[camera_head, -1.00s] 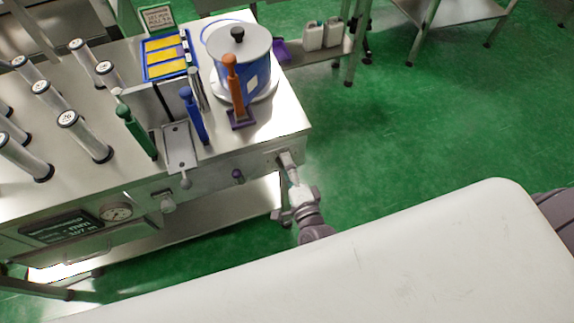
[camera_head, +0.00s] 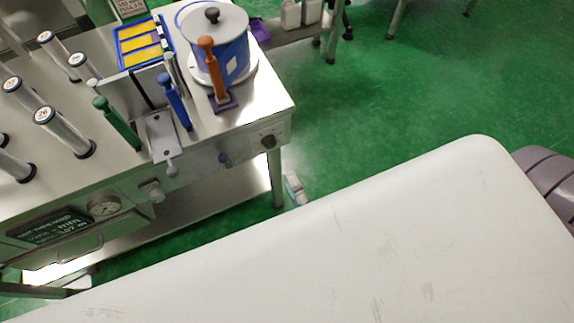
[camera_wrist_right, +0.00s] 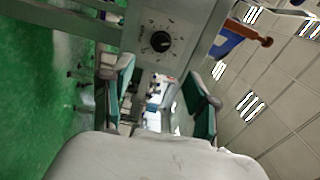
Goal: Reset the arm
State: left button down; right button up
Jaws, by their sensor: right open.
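My right gripper (camera_head: 294,188) shows only as a small tip past the edge of the white shape that fills the lower part of the head view. The rest of that arm is hidden. In the right wrist view the right gripper (camera_wrist_right: 160,98) has its two green-padded fingers spread apart with nothing held between them. It is apart from the bench (camera_head: 262,112), off its right end and lower than its top. A black dial knob (camera_head: 268,141) on the bench front also shows ahead of the fingers in the wrist view (camera_wrist_right: 160,41). My left gripper is not in view.
On the bench stand a blue pot with a grey lid (camera_head: 213,38), an orange-handled tool (camera_head: 210,68), a blue one (camera_head: 175,100), a green one (camera_head: 117,122) and several clear tubes (camera_head: 63,132). Open green floor (camera_head: 400,90) lies to the right.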

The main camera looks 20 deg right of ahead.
jog(key=shift+s, duration=0.1)
dwell(0.5)
jog(key=s+d+f+n+g+y, duration=0.1)
jog(key=s+f+n+g, duration=0.25)
jog(key=f, duration=0.55)
jog(key=s+f+n+g, duration=0.25)
jog(key=f+n, duration=0.25)
jog(key=f, duration=0.3)
jog(key=s+d+f+n+g+y, duration=0.1)
jog(key=s+f+n+g, duration=0.25)
jog(key=f, duration=0.55)
jog(key=s+d+f+n+g+h, duration=0.1)
jog(key=s+d+f+n+g, duration=0.2)
jog(key=s, duration=0.5)
jog(key=s+d+f+n+g+h, duration=0.1)
jog(key=s+d+f+n+g, duration=0.3)
jog(key=s+f, duration=0.3)
jog(key=shift+s+d+f+n+h+p, duration=0.25)
jog(key=shift+s+f+n+h+p, duration=0.1)
jog(key=shift+s+n, duration=0.2)
jog(key=shift+g, duration=0.25)
